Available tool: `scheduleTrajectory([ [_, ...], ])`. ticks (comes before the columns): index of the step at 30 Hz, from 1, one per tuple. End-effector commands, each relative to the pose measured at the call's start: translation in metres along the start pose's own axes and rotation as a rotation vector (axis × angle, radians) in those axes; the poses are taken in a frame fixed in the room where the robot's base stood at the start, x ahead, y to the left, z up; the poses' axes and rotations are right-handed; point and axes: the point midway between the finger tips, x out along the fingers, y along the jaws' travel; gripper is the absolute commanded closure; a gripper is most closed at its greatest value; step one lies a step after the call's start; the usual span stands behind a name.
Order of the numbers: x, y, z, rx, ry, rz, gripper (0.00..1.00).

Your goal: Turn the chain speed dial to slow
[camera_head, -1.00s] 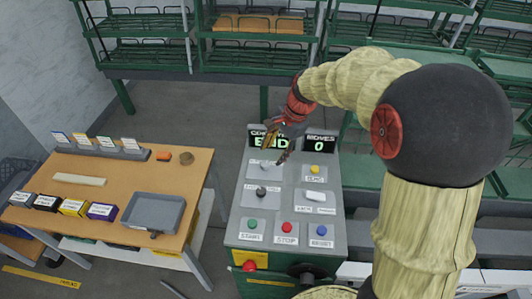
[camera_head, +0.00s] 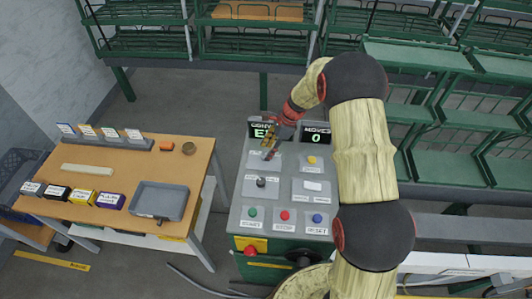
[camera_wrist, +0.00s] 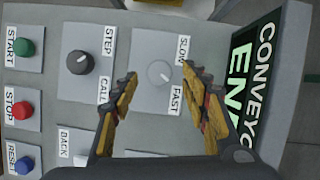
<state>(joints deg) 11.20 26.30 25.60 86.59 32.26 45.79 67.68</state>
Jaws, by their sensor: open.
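The chain speed dial is a pale grey round knob (camera_wrist: 159,73) between the labels SLOW and FAST in the wrist view. In the head view its plate (camera_head: 257,160) is partly hidden by my gripper. My gripper (camera_head: 268,153) hangs over the upper part of the grey control panel (camera_head: 236,215). In the wrist view my gripper (camera_wrist: 158,78) is open, with one finger on each side of the dial. I cannot tell whether the fingers touch it. The dial's pointer direction is hard to make out.
A black STEP/CALL knob (camera_wrist: 80,62) sits beside the dial. Green (camera_wrist: 24,47), red (camera_wrist: 22,109) and blue (camera_wrist: 24,158) buttons line the panel. A lit display (camera_wrist: 246,75) stands close to one finger. A wooden table (camera_head: 110,174) with trays and boxes is at left.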

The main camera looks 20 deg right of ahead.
Motion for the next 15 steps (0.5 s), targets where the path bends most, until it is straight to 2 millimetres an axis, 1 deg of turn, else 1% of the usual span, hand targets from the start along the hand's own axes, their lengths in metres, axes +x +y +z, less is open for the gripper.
scheduleTrajectory([
  [1, 0.008, 0.001, 0.0, 0.0, 0.0, 0.002, 0.54],
  [3, 0.016, 0.0, 0.0, 0.001, 0.0, 0.001, 0.54],
  [6, 0.023, 0.0, 0.001, 0.0, 0.0, 0.001, 0.54],
  [9, 0.026, 0.0, 0.001, 0.0, 0.0, 0.0, 0.54],
  [15, 0.026, 0.0, 0.0, -0.001, 0.0, 0.0, 0.54],
])
